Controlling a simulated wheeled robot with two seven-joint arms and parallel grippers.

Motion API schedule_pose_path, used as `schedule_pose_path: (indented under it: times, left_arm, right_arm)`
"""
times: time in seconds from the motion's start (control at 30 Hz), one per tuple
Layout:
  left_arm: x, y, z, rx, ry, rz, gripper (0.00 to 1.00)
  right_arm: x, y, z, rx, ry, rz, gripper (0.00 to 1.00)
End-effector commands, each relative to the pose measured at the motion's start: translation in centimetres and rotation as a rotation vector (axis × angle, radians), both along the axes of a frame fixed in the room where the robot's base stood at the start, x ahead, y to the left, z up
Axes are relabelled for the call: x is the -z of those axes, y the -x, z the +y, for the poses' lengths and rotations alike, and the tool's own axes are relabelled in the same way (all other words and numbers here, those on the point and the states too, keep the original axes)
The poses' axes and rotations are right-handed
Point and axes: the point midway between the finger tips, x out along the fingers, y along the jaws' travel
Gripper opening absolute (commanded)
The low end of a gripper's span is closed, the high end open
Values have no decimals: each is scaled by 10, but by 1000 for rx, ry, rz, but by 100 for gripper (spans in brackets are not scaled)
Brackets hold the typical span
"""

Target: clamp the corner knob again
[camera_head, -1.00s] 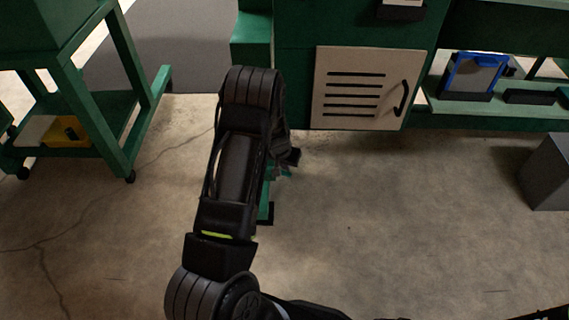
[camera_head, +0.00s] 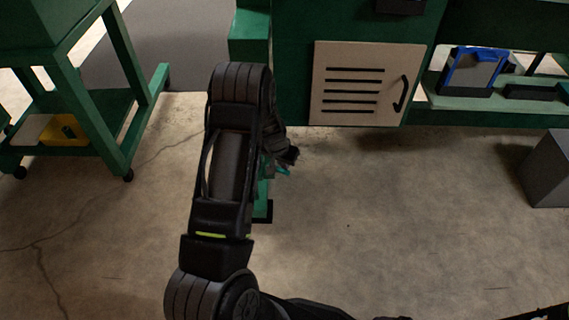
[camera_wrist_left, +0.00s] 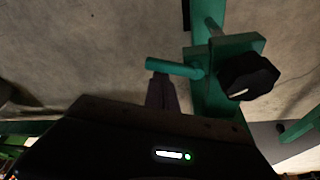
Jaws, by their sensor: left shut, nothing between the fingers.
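The black corner knob (camera_wrist_left: 248,76) sits on a green bracket (camera_wrist_left: 232,47) on a green post in the left wrist view. A teal rod (camera_wrist_left: 175,68) sticks out sideways from the post beside the knob. My left gripper (camera_wrist_left: 161,92) is shut with nothing in it. Its fingertips are close to the free end of the rod and left of the knob; I cannot tell if they touch the rod. In the head view, my left gripper (camera_head: 288,157) shows partly behind my arm, above a green foot piece (camera_head: 263,209). The knob cannot be made out there. My right gripper is out of view.
A green cabinet with a slotted beige door (camera_head: 362,85) stands behind. A green wheeled cart (camera_head: 125,100) with a yellow bin (camera_head: 63,130) is at left. A blue-framed item (camera_head: 471,72) lies on a shelf at right, near a grey box (camera_head: 549,170). The middle floor is clear.

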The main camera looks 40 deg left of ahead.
Motion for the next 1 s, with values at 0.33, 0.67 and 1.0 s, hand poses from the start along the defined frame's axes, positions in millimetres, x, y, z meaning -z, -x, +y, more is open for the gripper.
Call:
schedule_pose_path:
  times: [0.33, 0.67, 1.0]
  left_arm:
    - [6, 9, -2, 164, 0, -1, 0]
    - [6, 24, -4, 468, 0, -1, 0]
    - [3, 41, -3, 793, 1, 0, 0]
  right_arm:
    - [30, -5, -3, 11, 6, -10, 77]
    - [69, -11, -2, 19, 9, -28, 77]
    - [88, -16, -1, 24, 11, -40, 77]
